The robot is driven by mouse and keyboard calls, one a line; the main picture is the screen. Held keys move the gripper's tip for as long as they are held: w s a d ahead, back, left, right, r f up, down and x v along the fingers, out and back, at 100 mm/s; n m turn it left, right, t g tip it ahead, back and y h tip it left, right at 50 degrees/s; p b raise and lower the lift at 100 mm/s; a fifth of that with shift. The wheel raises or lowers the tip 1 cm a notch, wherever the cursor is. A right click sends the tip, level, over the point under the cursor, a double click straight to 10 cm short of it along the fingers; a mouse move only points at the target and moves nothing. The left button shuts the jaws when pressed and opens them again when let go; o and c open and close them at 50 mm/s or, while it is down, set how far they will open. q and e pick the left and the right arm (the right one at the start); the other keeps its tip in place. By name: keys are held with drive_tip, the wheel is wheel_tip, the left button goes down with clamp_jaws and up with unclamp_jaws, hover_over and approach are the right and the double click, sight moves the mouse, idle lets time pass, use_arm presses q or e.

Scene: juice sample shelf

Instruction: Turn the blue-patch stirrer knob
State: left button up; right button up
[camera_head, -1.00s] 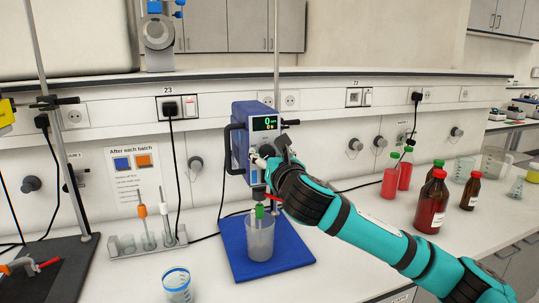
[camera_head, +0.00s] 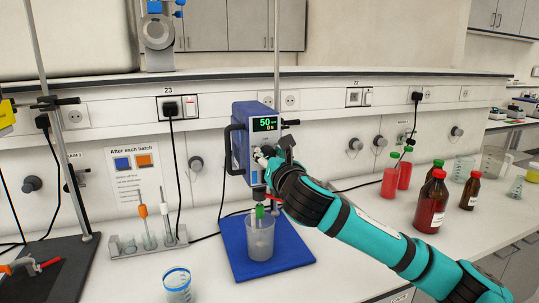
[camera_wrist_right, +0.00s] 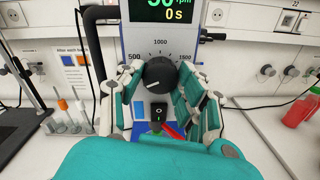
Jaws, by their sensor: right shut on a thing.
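The stirrer (camera_head: 240,145) is a blue-sided box with a lit display, mounted on a rod above a blue base plate (camera_head: 235,255). Its display (camera_head: 265,124) reads 50. In the right wrist view the display (camera_wrist_right: 160,8) also shows 0 s. The black knob (camera_wrist_right: 159,73) sits below a scale marked 500 to 1500, its white line pointing to the lower left. My right gripper (camera_wrist_right: 160,80) is shut on the knob, one finger at each side. In the head view the gripper (camera_head: 268,156) hides the knob. My left gripper is out of view.
A clear beaker (camera_head: 260,238) stands on the base plate under the stirrer. A rack (camera_head: 130,246) with orange and white shafts stands left, beside a small beaker (camera_head: 177,285). A card (camera_head: 135,180) shows blue and orange patches. Red bottles (camera_head: 432,203) stand right.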

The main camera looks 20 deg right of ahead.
drive_tip(key=m+p, duration=0.4)
drive_tip(key=m, duration=0.6)
drive_tip(key=shift+d, duration=0.1)
idle(0.4)
drive_tip(key=o, duration=1.2)
drive_tip(key=shift+c, duration=0.2)
